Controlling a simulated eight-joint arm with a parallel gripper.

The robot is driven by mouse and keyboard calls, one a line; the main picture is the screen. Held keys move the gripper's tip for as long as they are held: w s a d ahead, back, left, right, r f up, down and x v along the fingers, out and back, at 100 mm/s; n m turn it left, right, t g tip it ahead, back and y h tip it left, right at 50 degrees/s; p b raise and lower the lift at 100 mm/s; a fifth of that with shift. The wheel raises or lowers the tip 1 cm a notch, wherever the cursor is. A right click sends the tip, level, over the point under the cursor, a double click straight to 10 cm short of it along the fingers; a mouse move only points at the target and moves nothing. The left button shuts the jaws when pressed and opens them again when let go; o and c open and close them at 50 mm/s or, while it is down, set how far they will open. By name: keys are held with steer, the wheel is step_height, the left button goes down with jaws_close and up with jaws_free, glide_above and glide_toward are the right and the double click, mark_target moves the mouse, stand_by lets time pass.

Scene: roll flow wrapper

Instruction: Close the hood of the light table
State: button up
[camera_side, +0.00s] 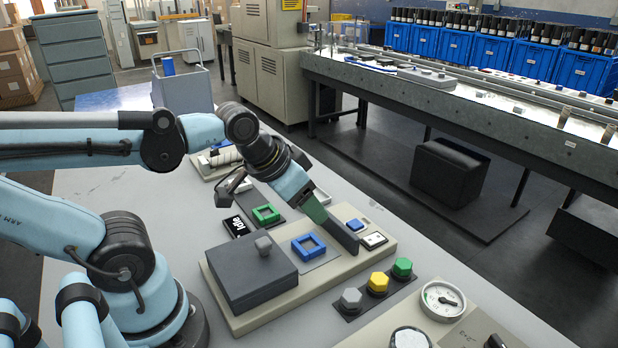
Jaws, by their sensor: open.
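The light table looks to be the beige base (330,276) on the grey bench. A dark grey box-like cover (250,279), which I take as the hood, sits on its left part with a grey knob (263,246) on top. The hood lies flat, beside a blue square frame (308,246) on a grey plate; the frame is uncovered. My gripper (347,241) points down and to the right, over the right part of the base, right of the blue frame and apart from the knob. It is open and nothing shows between its fingers; they overlap in this view.
A blue block (355,225) and a white switch plate (374,240) are close by the gripper. Grey, yellow and green hexagonal knobs (378,283) stand in front right, with a round gauge (442,300) beyond. A green frame (266,213) and black display (237,226) lie behind.

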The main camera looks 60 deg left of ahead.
mark_target(263, 241)
steer(key=s+a+r+g, duration=0.2)
steer(key=s+r+g, duration=0.4)
steer(key=s+r, duration=0.1)
steer(key=shift+s+a+f, duration=0.1)
steer(key=shift+f, duration=3)
steer(key=shift+s+f, duration=0.1)
steer(key=shift+f, duration=3)
jaws_close()
